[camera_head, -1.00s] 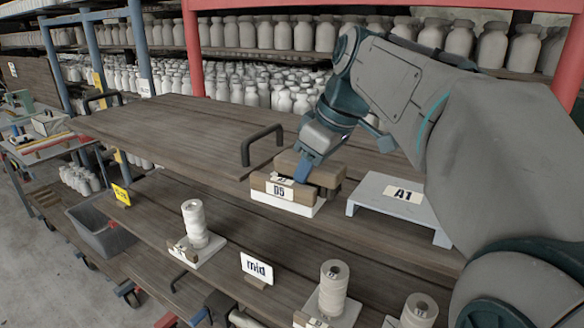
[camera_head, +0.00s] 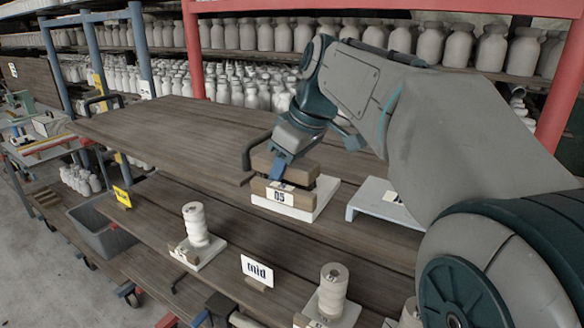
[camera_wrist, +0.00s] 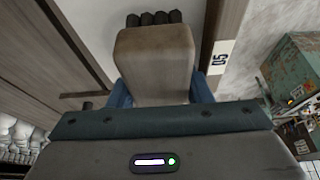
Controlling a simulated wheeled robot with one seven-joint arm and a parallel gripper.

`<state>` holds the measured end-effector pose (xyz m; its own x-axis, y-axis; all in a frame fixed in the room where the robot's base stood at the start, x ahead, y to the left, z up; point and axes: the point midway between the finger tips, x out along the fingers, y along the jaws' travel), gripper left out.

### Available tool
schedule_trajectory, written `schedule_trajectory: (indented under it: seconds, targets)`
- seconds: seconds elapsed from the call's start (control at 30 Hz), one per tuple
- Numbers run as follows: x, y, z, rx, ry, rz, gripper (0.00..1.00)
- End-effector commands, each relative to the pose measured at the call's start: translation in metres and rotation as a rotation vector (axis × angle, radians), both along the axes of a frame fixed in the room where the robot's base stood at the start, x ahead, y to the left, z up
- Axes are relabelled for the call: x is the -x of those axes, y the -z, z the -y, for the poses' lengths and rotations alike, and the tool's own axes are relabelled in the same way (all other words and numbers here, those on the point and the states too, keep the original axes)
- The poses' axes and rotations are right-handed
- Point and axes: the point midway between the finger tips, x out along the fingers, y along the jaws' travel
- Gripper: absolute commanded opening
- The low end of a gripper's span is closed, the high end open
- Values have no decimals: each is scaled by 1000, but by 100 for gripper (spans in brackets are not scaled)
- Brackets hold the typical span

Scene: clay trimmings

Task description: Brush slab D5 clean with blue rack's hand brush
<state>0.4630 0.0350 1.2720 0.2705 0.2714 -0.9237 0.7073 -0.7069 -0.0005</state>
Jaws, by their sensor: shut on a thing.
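Slab D5 (camera_head: 322,198) is a white slab on the wooden shelf, with a brown wooden block along its front edge carrying the D5 label (camera_head: 280,197). My gripper (camera_head: 277,170) is shut on the hand brush (camera_head: 302,172), a brown wooden block, low over the slab and just behind the label. In the wrist view the brush (camera_wrist: 155,60) sits between my blue fingers, with dark bristle tufts at its far end. The slab (camera_wrist: 85,45) lies under it. I cannot tell whether the bristles touch the slab, and much of its surface is hidden.
A grey stand (camera_head: 372,207) labelled A1 is close on the right. A black handle (camera_head: 256,147) rises behind on the left. Twine spools (camera_head: 195,224) and a "mid" sign (camera_head: 257,270) stand in front. The upper shelf board (camera_head: 180,130) is clear.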

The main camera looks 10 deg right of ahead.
Motion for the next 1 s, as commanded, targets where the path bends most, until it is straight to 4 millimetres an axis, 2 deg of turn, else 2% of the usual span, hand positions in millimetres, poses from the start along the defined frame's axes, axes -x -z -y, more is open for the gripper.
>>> schedule_trajectory:
  seconds: [0.1,0.27,1.0]
  targets:
    - [-5,-1,-5,0,-1,0,27]
    - [-3,0,-3,0,0,1,27]
    - [31,1,31,0,2,0,27]
